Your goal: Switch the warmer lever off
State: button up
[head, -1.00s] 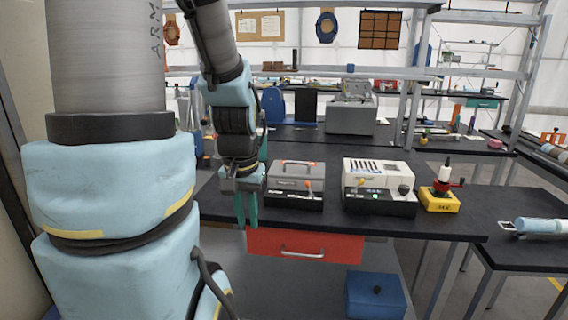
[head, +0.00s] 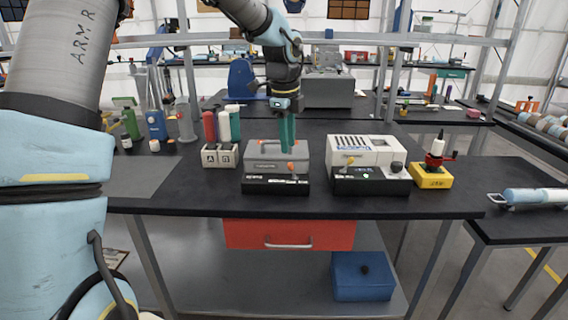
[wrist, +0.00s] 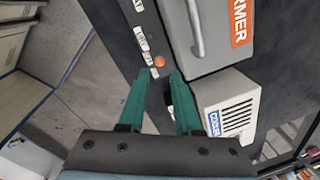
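The warmer (head: 262,157) is a grey box with a handle on a black base, near the front of the dark bench. Its orange-tipped lever (head: 291,167) shows at the front right. In the wrist view the warmer (wrist: 205,60) carries an orange label partly reading "RMER", and the orange lever knob (wrist: 159,61) lies just beyond my fingertips, roughly in line with the gap between them. My gripper (head: 288,150) points down with its green fingers just above and behind the lever in the head view. The fingers (wrist: 160,78) are apart with nothing between them. I cannot tell whether they touch the lever.
A white vented device (head: 365,150) with its own orange-yellow lever stands right of the warmer. Beyond it is a yellow box (head: 432,177) with a red crank. A bottle holder (head: 219,157) stands to the left. A red drawer (head: 290,235) hangs below the bench front.

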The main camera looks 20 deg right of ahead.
aim_at(289, 164)
jog(key=f, duration=0.2)
jog(key=f+p, duration=0.1)
jog(key=f, duration=0.5)
jog(key=shift+w+d, duration=0.3)
jog(key=shift+d, duration=0.1)
grip_shut()
